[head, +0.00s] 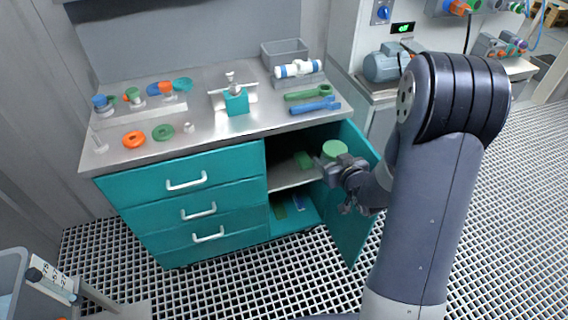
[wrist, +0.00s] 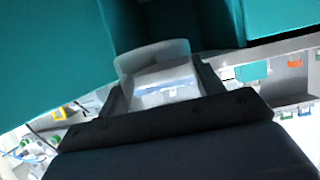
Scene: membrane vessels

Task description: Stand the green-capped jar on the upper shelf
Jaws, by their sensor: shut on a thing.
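The green-capped jar (head: 335,149) is in my gripper (head: 343,172), in front of the open cabinet in the head view. Its green cap faces up, and my gripper hides most of its body. In the wrist view, the pale, translucent jar body (wrist: 150,54) sits between the two fingers of my gripper (wrist: 160,78), which are shut on it. The upper shelf (head: 283,179) is a grey board inside the open cabinet, behind and left of my gripper. A green object (head: 304,160) is on it toward the back.
The teal door (head: 350,225) stands open close to my gripper on the right. The lower compartment (head: 287,226) holds a green item (head: 279,211) and a blue item (head: 299,202). Drawers (head: 190,210) are left of the opening. The metal worktop (head: 220,134) above carries rings, wrenches and fittings.

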